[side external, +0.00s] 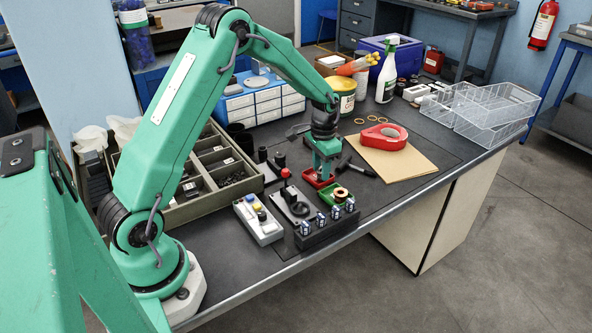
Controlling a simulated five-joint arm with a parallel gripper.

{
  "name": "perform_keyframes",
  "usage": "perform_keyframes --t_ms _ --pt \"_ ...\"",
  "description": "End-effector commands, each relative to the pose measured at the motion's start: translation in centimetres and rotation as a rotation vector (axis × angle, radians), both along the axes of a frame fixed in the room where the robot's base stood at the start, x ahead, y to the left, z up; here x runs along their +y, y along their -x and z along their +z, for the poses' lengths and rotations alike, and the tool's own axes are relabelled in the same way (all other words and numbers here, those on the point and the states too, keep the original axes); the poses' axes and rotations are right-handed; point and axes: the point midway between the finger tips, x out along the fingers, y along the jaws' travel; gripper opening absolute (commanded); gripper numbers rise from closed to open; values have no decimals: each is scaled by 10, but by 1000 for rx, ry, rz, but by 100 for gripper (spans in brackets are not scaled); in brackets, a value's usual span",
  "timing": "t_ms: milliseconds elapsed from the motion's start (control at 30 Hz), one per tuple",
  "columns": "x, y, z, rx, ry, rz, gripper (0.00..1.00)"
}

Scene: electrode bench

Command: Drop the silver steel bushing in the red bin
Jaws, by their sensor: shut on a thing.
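My gripper (322,173) points down over the small red bin (311,183) near the middle of the bench. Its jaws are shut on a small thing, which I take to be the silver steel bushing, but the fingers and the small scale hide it. The fingertips are at or just above the bin's opening; I cannot tell whether the held thing touches the bin.
A green bin (326,193) with a copper-coloured ring stands in front of the red bin. A black block with several electrodes (327,230) and a grey button box (259,220) are nearer. A red tape dispenser (383,137) lies on brown card (402,159) to the right.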

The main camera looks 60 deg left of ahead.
Motion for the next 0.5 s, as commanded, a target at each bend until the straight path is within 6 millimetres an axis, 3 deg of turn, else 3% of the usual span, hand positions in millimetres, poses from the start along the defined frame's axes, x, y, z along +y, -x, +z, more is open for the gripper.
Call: perform_keyframes --t_ms 67,100,200,500 --pt "0 0 0 -1 0 0 9" --pt "0 0 0 -1 0 0 41" --pt "0 0 0 -1 0 0 58" --pt "0 0 1 0 0 0 58"
